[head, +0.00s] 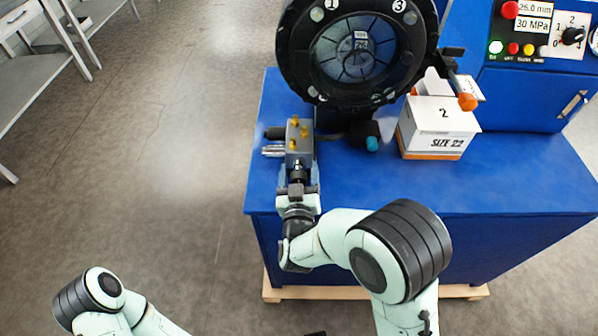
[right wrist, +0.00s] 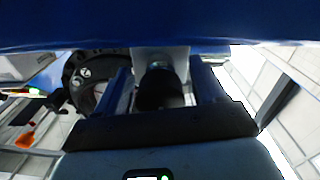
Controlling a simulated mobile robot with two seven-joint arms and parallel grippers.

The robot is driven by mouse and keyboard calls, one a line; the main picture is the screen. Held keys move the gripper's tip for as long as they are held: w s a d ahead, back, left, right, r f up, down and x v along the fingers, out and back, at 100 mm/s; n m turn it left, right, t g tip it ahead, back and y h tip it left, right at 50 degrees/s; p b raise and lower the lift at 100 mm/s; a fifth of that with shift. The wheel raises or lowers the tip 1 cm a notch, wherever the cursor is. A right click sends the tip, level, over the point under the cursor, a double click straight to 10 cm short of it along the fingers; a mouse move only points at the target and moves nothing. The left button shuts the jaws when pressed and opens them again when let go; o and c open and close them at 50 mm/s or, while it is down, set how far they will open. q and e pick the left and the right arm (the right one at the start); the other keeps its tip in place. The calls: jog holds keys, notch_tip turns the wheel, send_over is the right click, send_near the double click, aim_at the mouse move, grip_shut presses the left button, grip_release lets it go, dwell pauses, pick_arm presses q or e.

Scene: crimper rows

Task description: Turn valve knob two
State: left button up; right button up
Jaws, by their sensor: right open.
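A grey valve block (head: 299,140) with several brass fittings sits at the left front of the blue bench. A black knob (head: 298,172) points from it toward the bench's front edge. No number is readable on it. My right gripper (head: 298,187) is at this knob, its arm reaching in from the front. In the right wrist view the black knob (right wrist: 160,88) stands between the two spread fingers, with gaps visible on both sides. The fingers are open around it, not closed on it. Of my left arm only links show at the bottom left; its gripper is out of view.
The large black crimper ring (head: 294,50) stands behind the valve block. A white box (head: 437,128) marked 2, an orange-tipped lever (head: 467,101) and a teal-tipped part (head: 372,143) lie to the right. A control panel (head: 540,35) is at top right. The bench's right front is clear.

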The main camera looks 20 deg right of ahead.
jog(key=c, duration=1.1)
jog(key=shift+o, duration=0.2)
pick_arm(q)
jog(key=shift+r, duration=0.1)
pick_arm(e)
jog(key=n+p, duration=0.2)
jog(key=n, duration=0.1)
jog(key=n+p, duration=0.2)
jog(key=n, duration=0.2)
jog(key=shift+r, duration=0.1)
jog(key=n+p, duration=0.2)
jog(key=n, duration=0.2)
pick_arm(q)
jog(key=w+r+p, duration=0.1)
jog(key=w+r, duration=0.3)
jog(key=r, duration=0.4)
jog(key=shift+t, duration=0.3)
pick_arm(e)
jog(key=shift+n, duration=1.6)
pick_arm(q)
jog(key=shift+r, duration=0.1)
